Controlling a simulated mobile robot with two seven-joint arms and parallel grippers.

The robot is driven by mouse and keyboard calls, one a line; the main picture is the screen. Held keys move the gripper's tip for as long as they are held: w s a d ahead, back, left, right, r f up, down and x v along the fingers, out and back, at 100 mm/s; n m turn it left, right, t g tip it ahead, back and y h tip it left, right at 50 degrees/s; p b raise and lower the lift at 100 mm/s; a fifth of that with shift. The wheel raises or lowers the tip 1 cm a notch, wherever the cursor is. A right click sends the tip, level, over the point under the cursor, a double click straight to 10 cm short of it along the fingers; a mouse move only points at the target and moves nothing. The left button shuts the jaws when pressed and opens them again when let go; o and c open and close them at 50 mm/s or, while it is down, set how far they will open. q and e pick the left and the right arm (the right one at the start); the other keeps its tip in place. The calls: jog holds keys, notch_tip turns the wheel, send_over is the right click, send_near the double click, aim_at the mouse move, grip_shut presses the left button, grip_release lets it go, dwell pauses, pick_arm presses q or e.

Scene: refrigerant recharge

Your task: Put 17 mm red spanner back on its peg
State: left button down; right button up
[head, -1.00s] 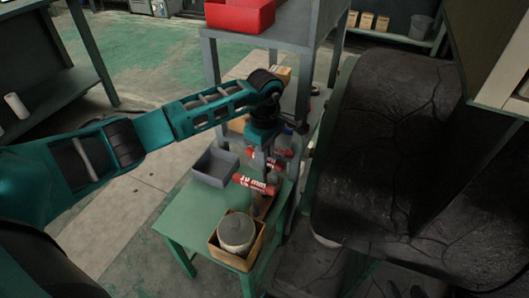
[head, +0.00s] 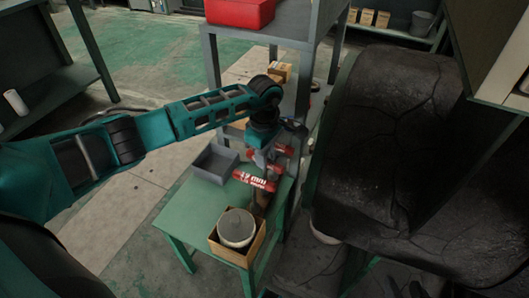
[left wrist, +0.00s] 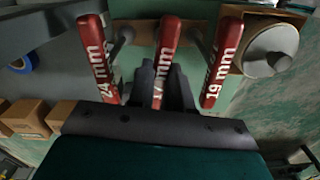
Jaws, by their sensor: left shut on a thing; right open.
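My left gripper (left wrist: 160,88) is shut on the 17 mm red spanner (left wrist: 167,42), with its fingers over the lower part of the label. The spanner lies between the 24 mm red spanner (left wrist: 97,58) on the left and the 19 mm red spanner (left wrist: 222,60) on the right. Grey peg-like rods show between the spanners; whether the held spanner is on a peg I cannot tell. In the head view my left gripper (head: 264,158) is above the green table, behind the 19 mm spanner (head: 254,180). My right gripper is out of view.
The green table (head: 195,212) carries a grey tray (head: 215,165) and a wooden box with a round grey container (head: 237,228). A grey shelf frame with a red bin (head: 240,12) stands behind. A large black bulky object (head: 385,150) fills the right.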

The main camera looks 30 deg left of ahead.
pick_arm(q)
jog(key=c, duration=1)
grip_release()
pick_arm(e)
jog(key=shift+f, duration=0.15)
pick_arm(q)
jog(key=shift+o, duration=0.2)
notch_tip(320, 180, up, 13)
jog(key=p, duration=0.3)
jog(key=shift+p, duration=0.3)
pick_arm(e)
jog(key=shift+s+d+r, duration=0.2)
jog(key=shift+d+r, duration=0.4)
jog(key=shift+r, duration=0.3)
pick_arm(q)
jog(key=shift+f, duration=0.1)
